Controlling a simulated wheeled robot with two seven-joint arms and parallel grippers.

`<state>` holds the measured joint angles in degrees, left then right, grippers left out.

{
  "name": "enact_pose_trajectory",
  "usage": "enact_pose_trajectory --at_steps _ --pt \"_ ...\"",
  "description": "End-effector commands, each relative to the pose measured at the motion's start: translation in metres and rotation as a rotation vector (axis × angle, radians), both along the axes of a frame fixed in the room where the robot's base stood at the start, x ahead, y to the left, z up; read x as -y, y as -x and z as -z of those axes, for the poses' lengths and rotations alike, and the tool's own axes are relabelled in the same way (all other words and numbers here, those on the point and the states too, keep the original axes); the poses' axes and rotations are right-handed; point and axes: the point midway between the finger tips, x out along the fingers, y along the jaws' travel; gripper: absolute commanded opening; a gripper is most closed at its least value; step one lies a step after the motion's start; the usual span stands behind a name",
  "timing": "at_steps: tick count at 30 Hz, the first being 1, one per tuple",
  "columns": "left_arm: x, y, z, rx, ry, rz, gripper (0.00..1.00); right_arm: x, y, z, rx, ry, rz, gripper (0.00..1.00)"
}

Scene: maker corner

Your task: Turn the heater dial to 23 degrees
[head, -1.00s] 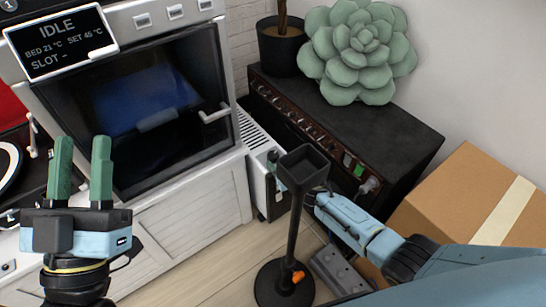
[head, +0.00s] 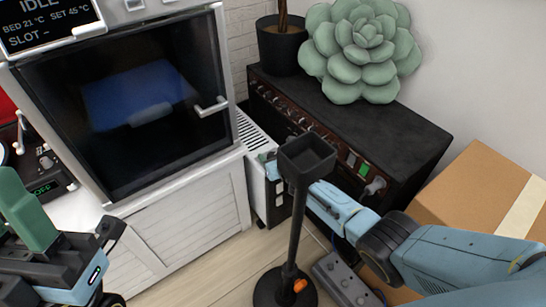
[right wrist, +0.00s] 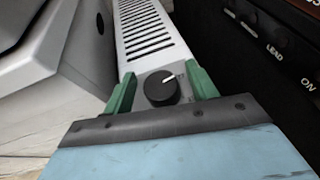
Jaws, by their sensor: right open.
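The heater (head: 250,135) is a narrow white unit with a slotted top, between the white cabinet and the black amplifier. Its dial (right wrist: 162,88), a round black knob with a white mark pointing up and right, shows in the right wrist view; the scale is too small to read. My right gripper (right wrist: 161,84) is open, one green finger on each side of the dial, with gaps visible between fingers and knob. In the head view, this gripper (head: 268,166) is partly hidden behind the black stand's tray. My left gripper (head: 28,215) is cut off at the lower left.
A black stand (head: 296,220) with a square tray rises in front of my right gripper. The black amplifier (head: 350,130) with a succulent (head: 362,48) is to the right, a cardboard box (head: 475,190) beyond. A grey pedal (head: 345,280) lies on the floor.

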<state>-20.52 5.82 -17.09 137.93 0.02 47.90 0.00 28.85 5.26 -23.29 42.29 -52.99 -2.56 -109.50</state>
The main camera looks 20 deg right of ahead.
Motion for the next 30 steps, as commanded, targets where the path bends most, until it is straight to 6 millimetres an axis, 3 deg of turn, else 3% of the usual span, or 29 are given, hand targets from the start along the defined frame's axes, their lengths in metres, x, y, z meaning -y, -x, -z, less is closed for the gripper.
enact_pose_trajectory --at_steps 6,16,30 --pt "0.0001 0.0001 -0.0002 0.001 0.0 0.0 0.36 -0.0002 0.0 -0.0001 0.0 0.0 0.0 0.57" --pt "0.0002 0.0001 -0.0002 0.0 0.0 0.0 0.36 -0.0002 0.0002 0.0001 0.0 0.0 0.0 0.14" --pt "0.0002 0.0 -0.0003 -0.001 0.0 0.001 0.36 -0.0023 -0.0001 0.0003 -0.004 -0.003 0.158 0.14"
